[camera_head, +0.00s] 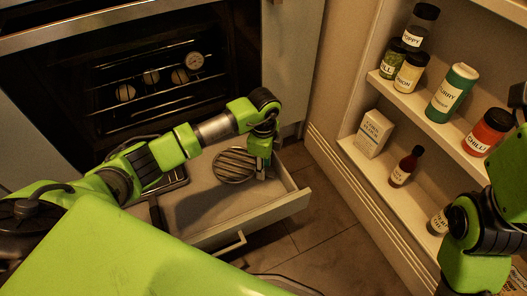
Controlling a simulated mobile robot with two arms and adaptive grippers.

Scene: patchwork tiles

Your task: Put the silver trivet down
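The silver trivet (234,164) is a round, ribbed metal disc in the camera_head view. It is above the open drawer (262,215), and a dark shadow lies on the drawer floor to its lower left. My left gripper (261,168) is at the trivet's right edge and appears shut on it, pointing down. The fingertips are small and partly hidden. My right arm shows at the right edge, but its gripper is not visible.
The drawer's front and right walls stand around the trivet. A dark rack (172,181) lies at the drawer's left. The open oven (150,80) is behind. Shelves with spice jars, a carton (372,134) and a sauce bottle (405,167) stand at right. The drawer's front floor is clear.

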